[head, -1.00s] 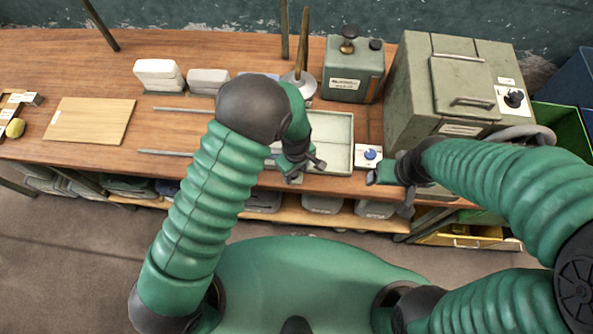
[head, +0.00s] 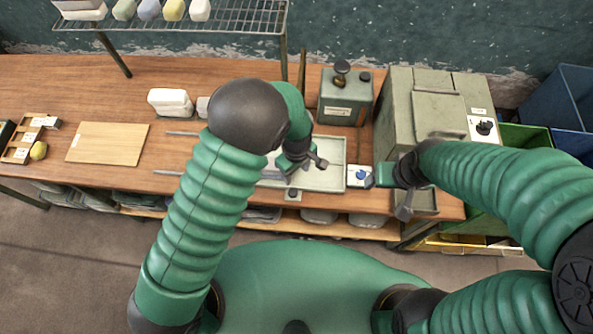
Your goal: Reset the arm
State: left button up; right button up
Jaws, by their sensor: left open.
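My left arm bends over the workbench, and its gripper (head: 304,164) is open over the pale tray (head: 325,180). No object shows between its fingers. My right arm reaches in from the right. Its gripper (head: 387,188) hangs by the bench's front edge, beside the small white box with a blue knob (head: 360,175). Its fingers are dark and small, and I cannot tell how far apart they are. I see nothing held in it.
A green-grey cabinet (head: 412,110) and a canister (head: 345,98) stand at the back. A wooden board (head: 107,143) lies at left, near a white block (head: 170,102). A wire shelf (head: 190,17) hangs above. Green (head: 525,135) and blue (head: 565,95) bins are at right.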

pick_arm(q)
jog(key=shift+f, duration=0.1)
jog(key=s+a+f+m+t+b, duration=0.1)
jog(key=s+a+m+b, duration=0.3)
jog(key=a+b, duration=0.5)
jog(key=s+a+f+m+t+b, duration=0.1)
jog(key=s+a+f+m+b, duration=0.2)
jog(key=a+b, duration=0.5)
jog(key=shift+s+a+m+t+b, duration=0.35)
jog(key=shift+s+m+b, duration=0.5)
jog(key=shift+b, duration=0.7)
jog(key=shift+d, duration=0.3)
jog(key=shift+a, duration=0.15)
